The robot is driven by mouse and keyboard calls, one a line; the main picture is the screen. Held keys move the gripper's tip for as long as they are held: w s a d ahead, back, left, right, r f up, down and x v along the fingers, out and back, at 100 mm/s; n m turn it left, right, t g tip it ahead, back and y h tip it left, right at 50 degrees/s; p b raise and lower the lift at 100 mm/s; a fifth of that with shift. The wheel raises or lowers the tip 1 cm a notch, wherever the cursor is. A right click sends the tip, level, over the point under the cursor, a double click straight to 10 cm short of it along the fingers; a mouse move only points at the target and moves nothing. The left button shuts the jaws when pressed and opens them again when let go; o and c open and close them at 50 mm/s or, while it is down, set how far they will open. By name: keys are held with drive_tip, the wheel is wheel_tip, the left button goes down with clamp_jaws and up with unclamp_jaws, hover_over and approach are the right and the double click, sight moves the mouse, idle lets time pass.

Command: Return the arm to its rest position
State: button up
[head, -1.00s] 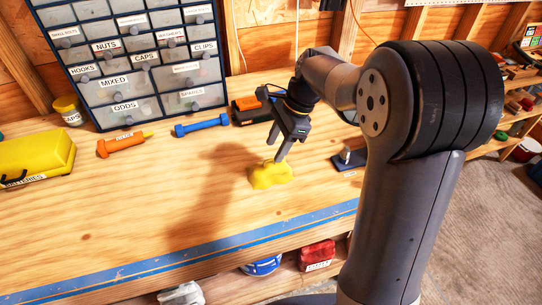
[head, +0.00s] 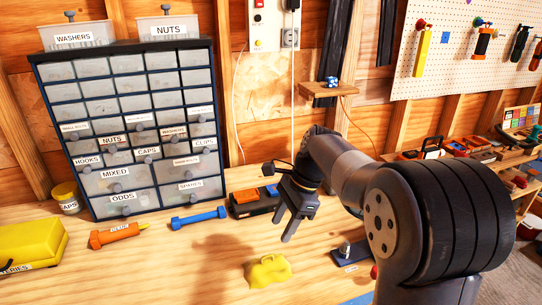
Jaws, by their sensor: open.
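My gripper (head: 290,222) is above the wooden workbench (head: 165,275) in the head view, pointing down. Its jaws are apart with nothing between them. A yellow lumpy thing (head: 268,271) lies on the bench below and slightly left of the gripper, apart from it. My arm reaches in from the right and is bent, not folded in.
A drawer cabinet (head: 136,127) stands at the back left. A blue dumbbell-shaped thing (head: 199,218), an orange glue tube (head: 115,235), a black and orange case (head: 252,202) and a yellow box (head: 30,247) lie on the bench. A dark plate with a knob (head: 350,252) is right of the gripper.

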sight(268, 255)
drive_tip(key=x, duration=1.1)
drive_tip(key=shift+a+f, duration=0.1)
drive_tip(key=shift+f, duration=0.15)
wheel_tip(268, 255, up, 3)
drive_tip(key=shift+f, duration=0.1)
drive_tip(key=shift+r, duration=0.6)
drive_tip(key=shift+f, duration=0.1)
